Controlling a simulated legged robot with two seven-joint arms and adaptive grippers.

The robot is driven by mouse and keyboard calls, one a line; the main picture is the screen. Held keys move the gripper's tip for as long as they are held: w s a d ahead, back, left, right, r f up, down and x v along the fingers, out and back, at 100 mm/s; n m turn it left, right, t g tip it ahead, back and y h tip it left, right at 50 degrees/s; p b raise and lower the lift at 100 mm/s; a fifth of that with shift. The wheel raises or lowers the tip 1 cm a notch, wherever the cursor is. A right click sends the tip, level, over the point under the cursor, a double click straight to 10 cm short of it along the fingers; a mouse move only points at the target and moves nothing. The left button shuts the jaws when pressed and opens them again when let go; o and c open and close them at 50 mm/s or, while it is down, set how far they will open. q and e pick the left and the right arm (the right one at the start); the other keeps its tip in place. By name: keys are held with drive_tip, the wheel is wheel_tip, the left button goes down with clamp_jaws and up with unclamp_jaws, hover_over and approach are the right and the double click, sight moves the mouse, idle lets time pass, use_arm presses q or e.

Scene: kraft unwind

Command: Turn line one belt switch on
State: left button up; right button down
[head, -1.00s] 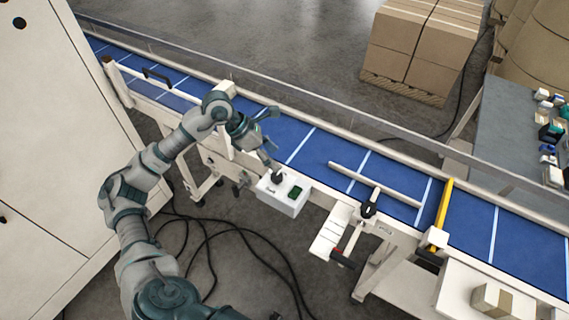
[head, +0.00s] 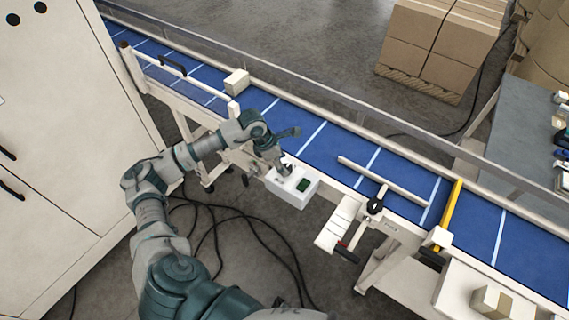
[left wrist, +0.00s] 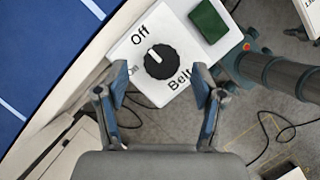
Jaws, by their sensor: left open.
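The belt switch is a round black knob (left wrist: 160,62) on a white control box (head: 297,193) fixed to the near side of the conveyor. In the left wrist view the knob's white mark points up-left toward the label "Off"; "On" is at its left and "Belt" below it. A green rectangular button (left wrist: 209,20) sits beside the knob and also shows in the head view (head: 303,184). My left gripper (head: 287,152) is open at the box, its fingers (left wrist: 158,88) spread to either side just short of the knob. In the head view the gripper hides the knob.
The blue conveyor belt (head: 317,136) runs behind the box, with a small carton (head: 237,82) at its edge. A black-knobbed clamp (head: 375,205) and a yellow bar (head: 451,212) stand to the right. A large cabinet (head: 60,110) is at left. Dark cables (head: 215,235) lie on the floor.

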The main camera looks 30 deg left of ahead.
use_arm(q)
drive_tip(key=shift+x, duration=1.1)
drive_tip(key=c, duration=1.1)
